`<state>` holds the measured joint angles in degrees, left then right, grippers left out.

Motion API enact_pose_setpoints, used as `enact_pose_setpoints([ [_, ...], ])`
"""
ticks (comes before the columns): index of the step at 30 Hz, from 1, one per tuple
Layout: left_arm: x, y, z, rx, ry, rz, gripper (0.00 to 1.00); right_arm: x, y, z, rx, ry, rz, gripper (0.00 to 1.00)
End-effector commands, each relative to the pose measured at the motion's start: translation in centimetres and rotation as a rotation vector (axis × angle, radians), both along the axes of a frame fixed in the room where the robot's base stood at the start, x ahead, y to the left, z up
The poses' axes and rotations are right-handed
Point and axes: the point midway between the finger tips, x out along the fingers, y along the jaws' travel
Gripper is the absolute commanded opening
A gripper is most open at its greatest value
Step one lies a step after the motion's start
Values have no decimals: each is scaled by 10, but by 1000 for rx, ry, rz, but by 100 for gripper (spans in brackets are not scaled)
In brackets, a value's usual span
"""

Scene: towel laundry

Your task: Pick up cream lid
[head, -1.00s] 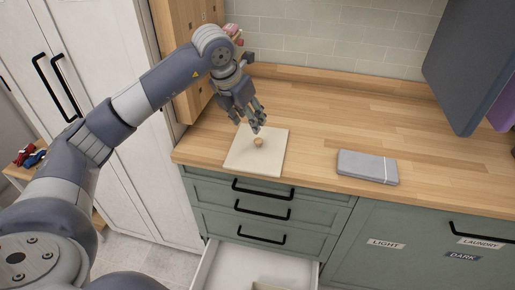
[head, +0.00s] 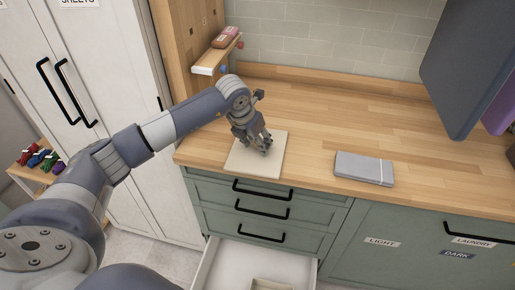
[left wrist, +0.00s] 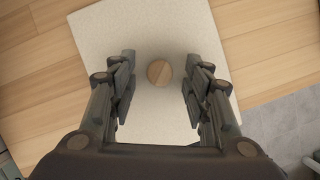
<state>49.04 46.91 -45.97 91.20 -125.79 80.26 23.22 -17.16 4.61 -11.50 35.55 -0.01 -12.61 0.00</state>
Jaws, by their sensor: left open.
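The cream lid (head: 245,160) is a flat square panel lying on the wooden counter near its front edge. It also shows in the left wrist view (left wrist: 150,30), with a round wooden knob (left wrist: 159,72) on it. My left gripper (head: 266,150) is low over the lid; in the left wrist view its open fingers (left wrist: 159,85) stand on either side of the knob, with gaps on both sides. In the head view the knob is hidden behind the fingers. My right gripper is not in view.
Below, a drawer (head: 225,262) stands open. A wooden cabinet side with a small shelf (head: 212,62) rises at the left. Dark and purple cloths hang at the upper right. The counter between is clear.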

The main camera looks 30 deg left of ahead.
Motion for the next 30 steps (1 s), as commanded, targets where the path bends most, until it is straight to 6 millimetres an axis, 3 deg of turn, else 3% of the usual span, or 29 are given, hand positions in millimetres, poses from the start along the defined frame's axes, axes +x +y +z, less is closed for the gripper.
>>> enact_pose_setpoints([
  [4, 0, 0, 0, 0, 0, 0, 45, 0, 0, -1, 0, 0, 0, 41],
  [10, 0, 0, 0, -1, 0, 0, 0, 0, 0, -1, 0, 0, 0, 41],
  [23, 1, 0, 3, -2, -2, 1, 0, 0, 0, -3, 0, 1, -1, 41],
  [30, 2, 0, 30, -2, -8, 1, 0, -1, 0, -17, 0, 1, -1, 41],
])
